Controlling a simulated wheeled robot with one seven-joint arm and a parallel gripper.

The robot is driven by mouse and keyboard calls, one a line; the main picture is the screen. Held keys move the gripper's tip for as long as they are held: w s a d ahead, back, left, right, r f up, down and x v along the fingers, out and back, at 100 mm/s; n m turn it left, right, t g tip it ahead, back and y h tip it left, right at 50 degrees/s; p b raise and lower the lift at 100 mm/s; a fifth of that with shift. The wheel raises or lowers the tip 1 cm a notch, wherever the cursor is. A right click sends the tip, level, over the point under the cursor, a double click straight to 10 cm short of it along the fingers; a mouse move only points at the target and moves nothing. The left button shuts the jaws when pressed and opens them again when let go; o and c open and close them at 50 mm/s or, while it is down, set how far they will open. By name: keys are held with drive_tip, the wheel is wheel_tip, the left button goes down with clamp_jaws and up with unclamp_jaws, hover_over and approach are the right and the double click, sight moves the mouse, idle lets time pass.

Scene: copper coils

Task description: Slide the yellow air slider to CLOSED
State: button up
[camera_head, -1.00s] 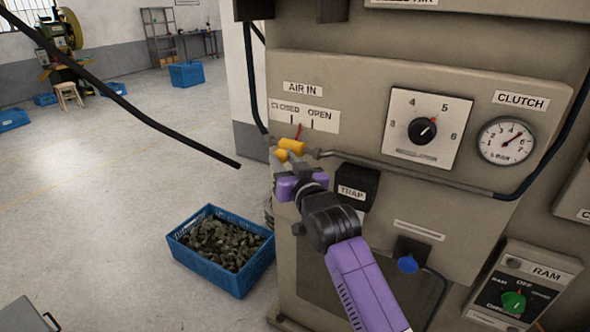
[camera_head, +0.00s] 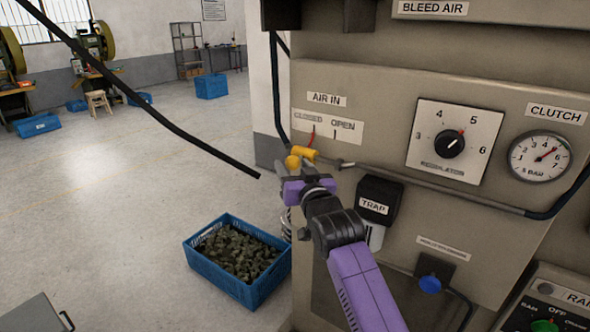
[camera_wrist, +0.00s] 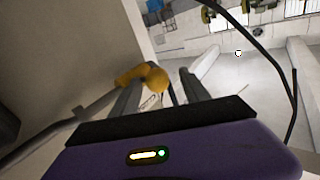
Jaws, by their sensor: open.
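The yellow air slider (camera_head: 305,153) sits on the pipe below the white CLOSED/OPEN plate (camera_head: 326,138). Its red pointer stands at or very near the CLOSED mark. The slider's rounded yellow knob (camera_head: 293,162) sticks out toward my gripper (camera_head: 295,174). My gripper is open, with its fingers on either side of the knob. In the wrist view the yellow slider (camera_wrist: 131,75) and its knob (camera_wrist: 157,80) show at the tips of my gripper (camera_wrist: 158,88), nearer the left finger. Whether a finger touches the knob I cannot tell.
The regulator dial (camera_head: 450,143) and pressure gauge (camera_head: 539,156) are to the right. The black trap (camera_head: 379,198) hangs below the pipe, right of my gripper. A blue crate (camera_head: 243,290) of dark pieces stands on the floor at lower left.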

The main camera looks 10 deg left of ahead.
drive_tip(key=b+v, duration=0.1)
drive_tip(key=v, duration=0.6)
drive_tip(key=shift+s+d, duration=0.2)
drive_tip(key=shift+s, duration=0.15)
wheel_tip(320, 180, up, 5)
drive_tip(key=s+d+t, duration=0.1)
drive_tip(key=s+t, duration=0.1)
drive_tip(key=s+d+f+m+t+h, duration=0.1)
drive_tip(key=s+d+f+m+h, duration=0.15)
drive_tip(key=s+d+f, duration=0.7)
drive_tip(key=s+d+f+m+t+h, duration=0.25)
drive_tip(key=s+d+f, duration=0.45)
drive_tip(key=s+d, duration=0.6)
drive_tip(key=s+d+f+g+h, duration=0.1)
drive_tip(key=s+d+f+g, duration=0.1)
drive_tip(key=s, duration=0.8)
drive_tip(key=s+d+f+g+h, duration=0.2)
drive_tip(key=s+d, duration=0.2)
drive_tip(key=s, duration=0.5)
drive_tip(key=s+d+f+g+h, duration=0.1)
drive_tip(key=s+d+f+g, duration=0.1)
drive_tip(key=s, duration=0.8)
drive_tip(key=shift+s+d+f+h, duration=0.3)
drive_tip(key=shift+d+f, duration=0.2)
drive_tip(key=shift+d, duration=0.1)
